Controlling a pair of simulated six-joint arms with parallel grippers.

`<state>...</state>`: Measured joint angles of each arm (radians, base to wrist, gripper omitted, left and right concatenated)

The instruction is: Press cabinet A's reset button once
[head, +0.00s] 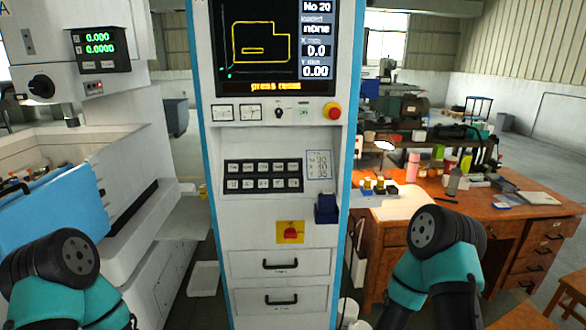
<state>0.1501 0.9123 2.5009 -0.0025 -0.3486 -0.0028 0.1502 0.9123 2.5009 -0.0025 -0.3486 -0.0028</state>
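A tall white control cabinet (216,215) with blue edges stands in the middle of the head view. I see no readable letter on it. Its dark screen (258,52) shows a yellow outline and yellow text that seems to read "press reset". Below are two pale rectangular buttons (236,113), a small dark switch (278,113), a small green-marked control (305,112) and a red button on a yellow collar (333,112). A black keypad (263,176) sits lower. The labels are too small to read, so I cannot tell which is reset. Both grippers are out of view; only my arm links show.
A red rotary knob on a yellow plate (290,232) and two drawers (280,264) are lower on the cabinet. A white machine (75,50) with green digits and a blue panel (50,215) stands left. A cluttered wooden desk (400,212) stands right. Open floor lies behind.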

